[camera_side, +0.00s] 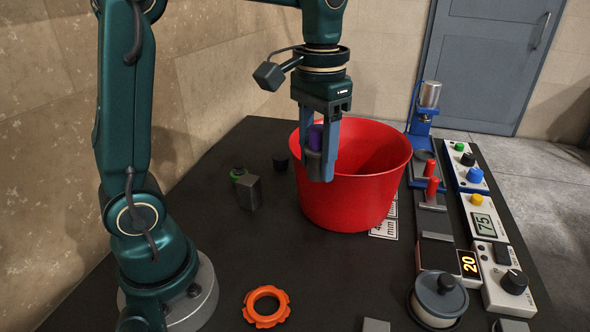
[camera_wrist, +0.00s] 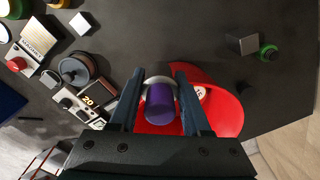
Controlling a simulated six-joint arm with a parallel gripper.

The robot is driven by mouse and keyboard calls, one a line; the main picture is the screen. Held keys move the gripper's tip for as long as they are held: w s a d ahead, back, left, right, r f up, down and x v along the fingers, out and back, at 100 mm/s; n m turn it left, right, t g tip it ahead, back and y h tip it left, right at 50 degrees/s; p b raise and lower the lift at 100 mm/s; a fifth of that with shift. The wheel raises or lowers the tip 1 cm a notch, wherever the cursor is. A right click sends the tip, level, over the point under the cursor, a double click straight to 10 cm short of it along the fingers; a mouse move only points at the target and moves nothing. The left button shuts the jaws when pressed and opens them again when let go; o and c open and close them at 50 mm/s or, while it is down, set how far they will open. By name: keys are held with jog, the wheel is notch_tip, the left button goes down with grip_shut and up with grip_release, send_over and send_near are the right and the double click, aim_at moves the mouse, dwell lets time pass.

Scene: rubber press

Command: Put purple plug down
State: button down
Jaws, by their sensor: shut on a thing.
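My gripper (camera_side: 322,160) points straight down and is shut on the purple plug (camera_side: 316,137). The plug has a purple upper part and a grey lower part, seen between the blue-grey fingers. In the wrist view the purple plug (camera_wrist: 160,103) sits between the two fingertips (camera_wrist: 160,78), with a pale grey rim at its far end. In the side view the plug appears in front of the left part of the red bucket (camera_side: 365,195). The red bucket also shows behind the fingers in the wrist view (camera_wrist: 228,108). I cannot tell whether the plug is over its opening or beside it.
An orange ring (camera_side: 266,307) lies at the table's front. A grey block with a green knob (camera_side: 246,189) and a small black cylinder (camera_side: 281,161) stand left of the bucket. Control panels, a blue press (camera_side: 421,135) and a lidded pot (camera_side: 438,297) line the right side.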

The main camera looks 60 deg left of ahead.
jog(key=shift+s+a, duration=0.15)
jog(key=shift+a, duration=0.7)
jog(key=shift+d+f+m, duration=0.1)
jog(key=shift+d+m, duration=0.15)
jog(key=shift+m, duration=0.45)
jog(key=d, duration=0.6)
jog(key=a, duration=0.6)
jog(key=s+d+f+m, duration=0.1)
jog(key=s+d+f, duration=0.2)
jog(key=d+f, duration=0.1)
jog(key=s+d+f+m, duration=0.2)
jog(key=s+d+f, duration=0.1)
jog(key=d, duration=0.4)
jog(key=s+d+f+m, duration=0.2)
jog(key=s+d+f, duration=0.1)
jog(key=d+f, duration=0.2)
jog(key=shift+s+d, duration=0.1)
jog(key=shift+d, duration=0.55)
jog(key=shift+f, duration=2.05)
